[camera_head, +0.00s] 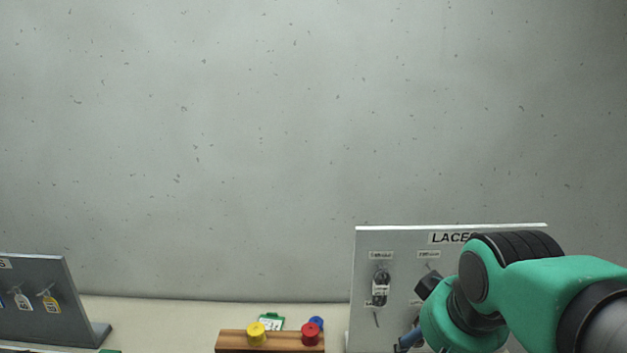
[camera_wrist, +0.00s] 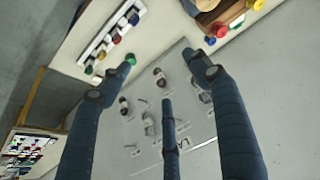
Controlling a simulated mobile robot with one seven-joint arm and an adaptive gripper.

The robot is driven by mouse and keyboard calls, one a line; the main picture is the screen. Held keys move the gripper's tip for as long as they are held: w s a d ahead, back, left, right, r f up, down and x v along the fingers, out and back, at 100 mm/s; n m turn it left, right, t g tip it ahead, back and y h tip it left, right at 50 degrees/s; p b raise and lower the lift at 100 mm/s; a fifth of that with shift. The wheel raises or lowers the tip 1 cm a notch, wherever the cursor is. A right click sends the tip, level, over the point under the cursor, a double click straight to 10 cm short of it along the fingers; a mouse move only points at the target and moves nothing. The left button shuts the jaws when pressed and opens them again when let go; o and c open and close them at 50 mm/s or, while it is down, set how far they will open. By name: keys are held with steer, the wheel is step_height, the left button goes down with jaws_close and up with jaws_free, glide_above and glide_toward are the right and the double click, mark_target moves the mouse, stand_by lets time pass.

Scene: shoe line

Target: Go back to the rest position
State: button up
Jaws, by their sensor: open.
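My gripper (camera_wrist: 160,85) is open, its dark blue fingers spread wide with nothing between them. In the wrist view the fingers stand in front of the grey laces board (camera_wrist: 185,118), and several lace bundles hang behind them. In the head view my green arm reaches in from the right in front of the laces board (camera_head: 400,240). Only a bit of a blue finger (camera_head: 408,338) shows there, low beside the board. The rest of the gripper is hidden or out of frame.
A wooden block (camera_head: 230,341) with yellow, red and blue pieces stands left of the laces board, a green-edged card (camera_head: 271,321) behind it. Another grey board (camera_head: 30,300) with hanging tags is at far left. A white rack (camera_wrist: 95,50) holds coloured pieces. The upper area is clear.

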steer(key=s+d+f, duration=0.1)
steer(key=s+f, duration=0.1)
steer(key=s, duration=0.6)
steer(key=shift+s+d+f+t, duration=0.15)
steer(key=shift+d+t, duration=0.1)
steer(key=shift+t, duration=0.05)
